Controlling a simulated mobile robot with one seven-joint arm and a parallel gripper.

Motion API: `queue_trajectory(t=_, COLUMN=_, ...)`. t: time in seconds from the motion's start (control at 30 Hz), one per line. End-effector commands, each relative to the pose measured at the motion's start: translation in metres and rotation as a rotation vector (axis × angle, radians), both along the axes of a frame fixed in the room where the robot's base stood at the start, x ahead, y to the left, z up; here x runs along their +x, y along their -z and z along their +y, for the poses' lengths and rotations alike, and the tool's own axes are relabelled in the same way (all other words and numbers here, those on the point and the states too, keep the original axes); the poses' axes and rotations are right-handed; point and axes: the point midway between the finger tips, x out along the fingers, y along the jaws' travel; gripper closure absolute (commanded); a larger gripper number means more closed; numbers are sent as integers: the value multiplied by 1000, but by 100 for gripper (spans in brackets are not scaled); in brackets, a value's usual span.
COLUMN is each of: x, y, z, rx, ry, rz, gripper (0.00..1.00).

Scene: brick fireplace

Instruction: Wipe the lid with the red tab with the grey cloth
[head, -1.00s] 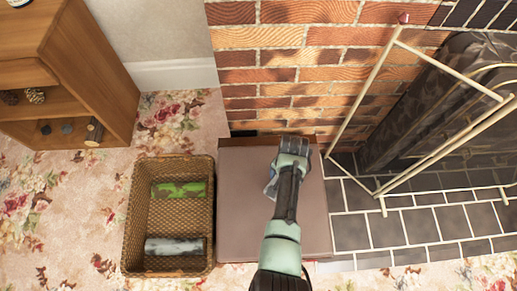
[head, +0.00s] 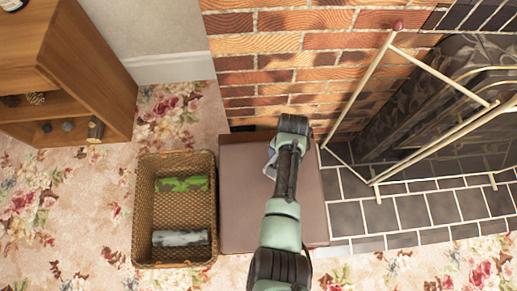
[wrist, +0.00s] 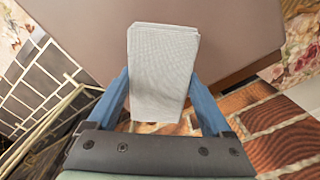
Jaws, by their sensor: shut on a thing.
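The grey cloth (wrist: 162,75) is folded and held between the blue fingers of my gripper (wrist: 160,90) in the wrist view. In the head view, a bluish edge of the cloth (head: 271,160) shows beside my gripper (head: 273,168). My gripper is over the far part of a box with a flat brownish lid (head: 240,200). The lid also shows behind the cloth in the wrist view (wrist: 230,35). I cannot tell whether the cloth touches the lid. I see no red tab on it; my arm covers part of its right side.
A wicker basket (head: 145,215) with a green roll (head: 181,184) and a grey roll (head: 180,238) stands left of the box. A brick wall (head: 285,75) rises behind it. A brass fire screen (head: 430,145) stands right, and a wooden shelf (head: 85,70) at upper left.

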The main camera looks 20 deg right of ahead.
Motion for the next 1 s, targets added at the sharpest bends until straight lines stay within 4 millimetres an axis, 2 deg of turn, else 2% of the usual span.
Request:
queue_trajectory(t=0.03, x=0, y=-9, z=0, rx=0, ry=0, rz=0, gripper=68)
queue_trajectory(t=0.23, x=-1, y=-25, z=-1, rx=0, ry=-2, rz=0, gripper=68)
queue_trajectory(t=0.73, x=-1, y=-31, z=0, rx=-1, ry=-11, rz=1, gripper=68)
queue_trajectory(t=0.87, x=-3, y=-53, z=6, rx=-6, ry=-57, rz=3, gripper=68)
queue_trajectory(t=1.0, x=-5, y=-94, z=20, rx=-16, ry=-158, rz=5, gripper=68)
